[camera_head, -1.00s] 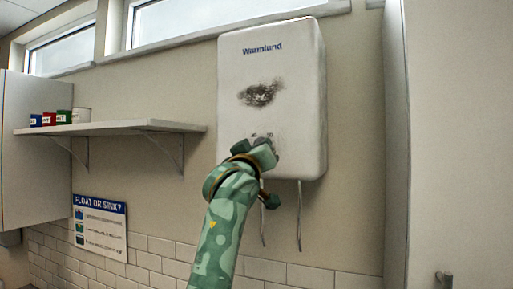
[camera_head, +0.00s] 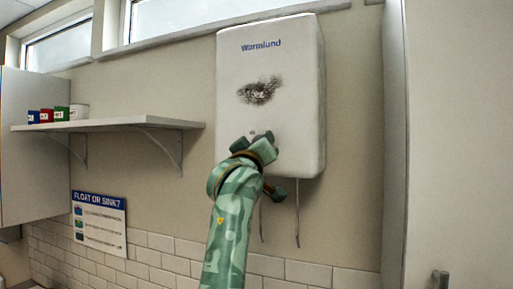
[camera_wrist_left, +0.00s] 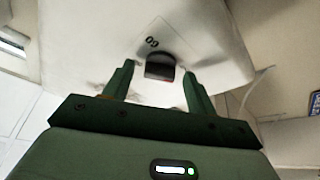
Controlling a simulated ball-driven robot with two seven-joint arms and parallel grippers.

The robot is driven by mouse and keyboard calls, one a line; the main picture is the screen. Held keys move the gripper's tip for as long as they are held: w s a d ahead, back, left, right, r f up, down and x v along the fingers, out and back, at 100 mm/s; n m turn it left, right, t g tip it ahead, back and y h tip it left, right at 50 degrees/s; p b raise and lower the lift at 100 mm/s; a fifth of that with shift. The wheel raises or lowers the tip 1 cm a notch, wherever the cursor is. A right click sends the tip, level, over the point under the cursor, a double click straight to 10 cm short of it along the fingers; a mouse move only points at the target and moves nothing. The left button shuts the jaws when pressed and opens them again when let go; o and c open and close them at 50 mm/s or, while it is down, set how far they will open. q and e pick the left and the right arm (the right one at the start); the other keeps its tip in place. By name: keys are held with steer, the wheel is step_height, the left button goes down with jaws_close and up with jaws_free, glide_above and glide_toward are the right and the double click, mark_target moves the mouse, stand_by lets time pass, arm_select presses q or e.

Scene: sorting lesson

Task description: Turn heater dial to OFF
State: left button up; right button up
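The white heater (camera_head: 290,75) with blue lettering hangs on the wall, with a dark sooty patch on its front. My left gripper (camera_head: 265,146) is at the lower front of the heater and hides most of the dial in the head view. In the left wrist view the dark dial (camera_wrist_left: 160,67) sits on the white front beside a printed "60". My left gripper's fingers (camera_wrist_left: 158,72) are apart, one on each side of the dial, with gaps visible. An OFF mark is not readable. My right gripper is in neither view.
A wall shelf (camera_head: 110,126) with several small coloured pots stands left of the heater. A "Float or sink?" poster (camera_head: 99,222) hangs below it. Two thin pipes (camera_head: 297,215) run down from the heater. A tall pale cabinet side is at the right.

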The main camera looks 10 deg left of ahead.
arm_select(q)
steer(key=shift+s, duration=0.1)
steer(key=b+v, duration=0.6)
steer(key=v, duration=1)
steer(key=shift+f, duration=0.15)
